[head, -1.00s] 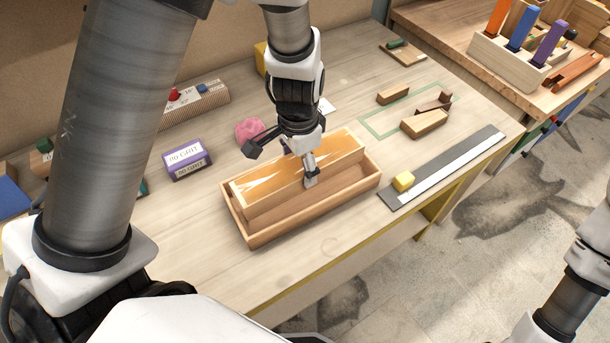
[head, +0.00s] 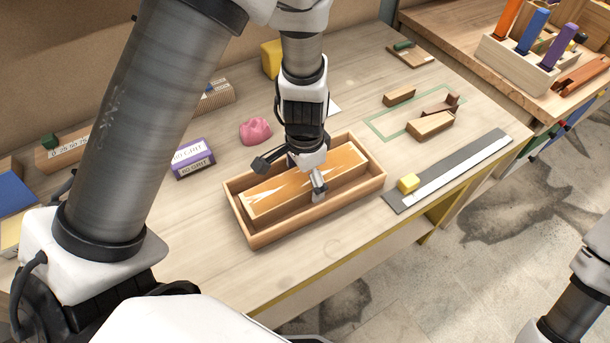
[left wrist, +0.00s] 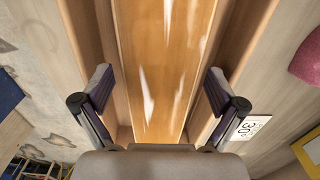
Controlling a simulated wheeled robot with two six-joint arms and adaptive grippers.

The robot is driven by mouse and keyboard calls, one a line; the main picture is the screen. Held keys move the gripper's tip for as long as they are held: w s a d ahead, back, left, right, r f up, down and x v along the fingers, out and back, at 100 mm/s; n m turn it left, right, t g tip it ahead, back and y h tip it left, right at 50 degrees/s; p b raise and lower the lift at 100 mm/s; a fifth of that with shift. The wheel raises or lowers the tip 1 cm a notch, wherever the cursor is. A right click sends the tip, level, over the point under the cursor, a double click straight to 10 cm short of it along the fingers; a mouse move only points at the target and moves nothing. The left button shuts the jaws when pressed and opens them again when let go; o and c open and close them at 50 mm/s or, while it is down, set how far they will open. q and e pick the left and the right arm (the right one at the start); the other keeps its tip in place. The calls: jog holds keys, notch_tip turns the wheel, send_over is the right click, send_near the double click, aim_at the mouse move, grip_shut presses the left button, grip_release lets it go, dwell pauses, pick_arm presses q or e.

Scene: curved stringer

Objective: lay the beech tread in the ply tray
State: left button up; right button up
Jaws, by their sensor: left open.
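The beech tread (head: 275,194), an orange-brown board with pale streaks, lies lengthwise inside the ply tray (head: 262,238), a long shallow wooden box. My left gripper (head: 305,175) is over the middle of the tread, pointing down. In the left wrist view the tread (left wrist: 165,60) runs between the two dark finger pads, with a visible gap on each side. The left gripper (left wrist: 158,92) is open, its fingers astride the tread inside the tray walls. The tread's underside is hidden. My right arm shows at the lower right, but its gripper is out of view.
A pink lump (head: 256,130) and a purple grit box (head: 193,158) stand behind the tray. Wooden blocks (head: 430,125) lie by a green outline. The bench front is clear.

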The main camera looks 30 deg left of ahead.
aim_at(305, 177)
pick_arm(q)
notch_tip(305, 177, up, 12)
jog(key=shift+r, duration=0.15)
